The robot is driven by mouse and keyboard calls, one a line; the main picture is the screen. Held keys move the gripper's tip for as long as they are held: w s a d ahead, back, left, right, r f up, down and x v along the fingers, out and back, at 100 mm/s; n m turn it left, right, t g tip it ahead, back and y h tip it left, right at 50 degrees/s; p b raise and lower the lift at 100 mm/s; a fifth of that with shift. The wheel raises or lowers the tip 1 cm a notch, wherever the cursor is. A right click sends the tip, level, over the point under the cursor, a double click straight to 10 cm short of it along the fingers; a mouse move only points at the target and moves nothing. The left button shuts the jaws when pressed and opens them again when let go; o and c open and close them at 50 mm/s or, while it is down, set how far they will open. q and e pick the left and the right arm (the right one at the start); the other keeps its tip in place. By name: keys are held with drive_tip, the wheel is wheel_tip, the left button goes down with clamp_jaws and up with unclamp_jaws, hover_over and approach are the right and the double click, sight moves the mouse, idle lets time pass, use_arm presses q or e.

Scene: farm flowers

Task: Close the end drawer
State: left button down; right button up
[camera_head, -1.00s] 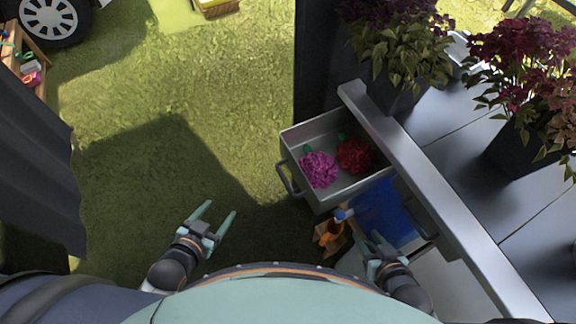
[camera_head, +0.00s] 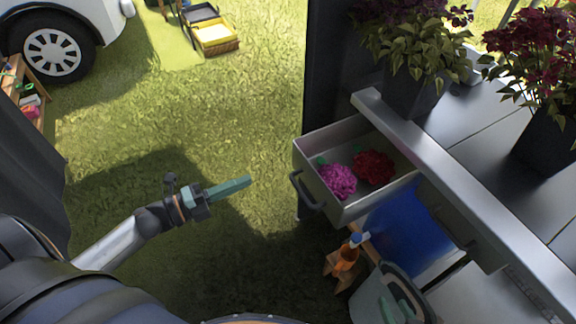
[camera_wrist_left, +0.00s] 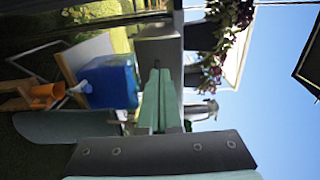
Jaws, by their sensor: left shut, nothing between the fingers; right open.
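The end drawer (camera_head: 335,205) is a grey metal drawer pulled out from under the counter, with a dark bar handle (camera_head: 307,190) on its front. A magenta flower bunch (camera_head: 338,181) and a red flower bunch (camera_head: 374,166) lie inside it. My left gripper (camera_head: 248,182) is shut and empty, left of the handle and apart from it, pointing toward the drawer. Its closed teal fingers (camera_wrist_left: 153,90) also show in the left wrist view.
The metal counter (camera_head: 440,165) carries potted plants with dark red and purple leaves. Below it are a blue container (camera_head: 410,232), an orange spray bottle (camera_head: 348,254) and the grey bucket (camera_head: 372,296). Open grass lies left of the drawer.

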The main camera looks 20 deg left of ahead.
use_arm(q)
drive_tip(key=x, duration=1.1)
drive_tip(key=shift+w+d, duration=0.2)
use_arm(e)
drive_tip(key=shift+d+f, duration=0.15)
drive_tip(key=shift+f, duration=0.05)
use_arm(q)
drive_tip(key=b, duration=0.3)
approach(357, 145)
drive_tip(key=r, duration=0.1)
drive_tip(key=w+d+r, duration=0.1)
drive_tip(key=r, duration=0.1)
drive_tip(key=w+r, duration=0.1)
drive_tip(key=r, duration=0.1)
drive_tip(key=shift+d, duration=0.2)
drive_tip(key=b+x, duration=0.2)
drive_tip(key=x, duration=0.5)
drive_tip(key=shift+w+d, duration=0.15)
drive_tip(key=shift+w+d+r, duration=0.1)
drive_tip(key=shift+r, duration=0.15)
use_arm(e)
drive_tip(key=shift+w+d+f+t, duration=0.4)
drive_tip(key=shift+w+d+f, duration=0.6)
drive_tip(key=shift+w, duration=0.2)
